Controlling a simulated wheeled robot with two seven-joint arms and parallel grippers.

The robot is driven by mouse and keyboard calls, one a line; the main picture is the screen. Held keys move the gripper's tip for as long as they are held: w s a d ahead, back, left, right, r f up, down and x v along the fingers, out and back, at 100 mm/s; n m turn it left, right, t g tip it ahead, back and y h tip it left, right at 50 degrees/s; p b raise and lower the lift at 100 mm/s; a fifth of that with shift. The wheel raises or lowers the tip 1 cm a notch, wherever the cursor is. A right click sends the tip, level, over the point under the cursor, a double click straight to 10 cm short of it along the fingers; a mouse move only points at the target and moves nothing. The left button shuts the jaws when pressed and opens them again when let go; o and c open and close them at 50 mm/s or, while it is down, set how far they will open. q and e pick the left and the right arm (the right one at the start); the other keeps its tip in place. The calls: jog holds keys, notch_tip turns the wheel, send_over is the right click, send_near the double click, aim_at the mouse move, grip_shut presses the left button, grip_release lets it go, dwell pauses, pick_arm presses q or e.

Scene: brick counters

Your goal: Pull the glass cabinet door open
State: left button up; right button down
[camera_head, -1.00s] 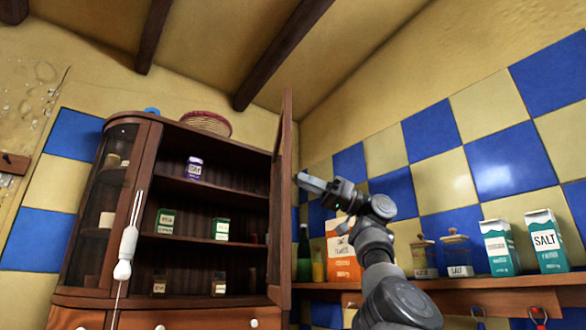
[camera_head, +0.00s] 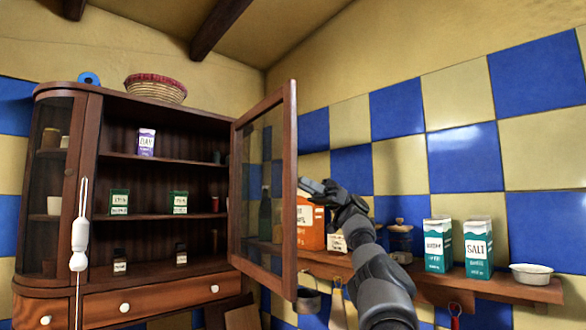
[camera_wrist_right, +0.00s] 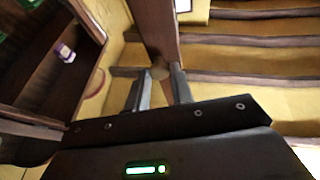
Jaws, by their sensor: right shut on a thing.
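The glass cabinet door (camera_head: 291,190) has a brown wooden frame and stands swung out from the right side of the wooden cabinet (camera_head: 165,107). Its glass face shows at an angle in the head view. My right gripper (camera_head: 312,186) is at the door's free edge, on its right side. In the right wrist view, my right gripper's fingers (camera_wrist_right: 160,90) are on either side of a small round knob (camera_wrist_right: 159,72) at the door frame, and they are shut on it. The exact contact is blurred. My left gripper is not in view.
A shelf (camera_head: 445,280) on the right wall holds cartons, including a salt carton (camera_head: 478,248), jars and a white bowl (camera_head: 531,273). The open cabinet holds small boxes. A basket (camera_head: 155,88) sits on top. A white hanging object (camera_head: 79,245) is in front at left.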

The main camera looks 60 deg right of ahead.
jog(key=shift+s+d, duration=0.1)
jog(key=shift+d, duration=0.2)
jog(key=shift+f, duration=0.1)
jog(key=c, duration=1.2)
grip_release()
jog(key=shift+d, duration=0.1)
jog(key=shift+c, duration=0.2)
